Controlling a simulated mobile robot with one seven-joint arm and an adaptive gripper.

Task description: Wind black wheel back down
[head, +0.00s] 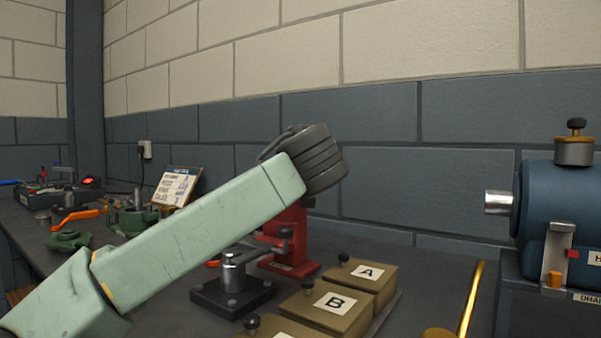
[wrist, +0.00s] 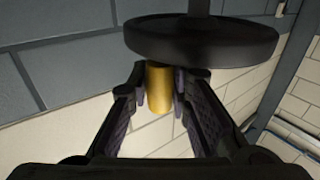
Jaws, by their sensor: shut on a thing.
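The black wheel (wrist: 203,40) is a broad dark disc at the top of the wrist view, with a dark shaft above it. A yellow, brass-coloured handle (wrist: 160,88) stands out from the wheel's near face, close to its left edge. My gripper (wrist: 162,84) is shut on this handle, one finger on each side, with the fingertips close to the wheel. In the head view my arm and dark wrist cover the gripper, and I cannot make out the wheel there. A red stand (head: 291,240) shows partly behind my arm.
A black-based metal fixture (head: 232,288) and tan boxes marked A (head: 366,272) and B (head: 332,302) stand in front of the red stand. A blue machine (head: 555,210) is at right, near a brass rod (head: 470,300). Green parts (head: 133,220) and a sign (head: 176,186) are at left.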

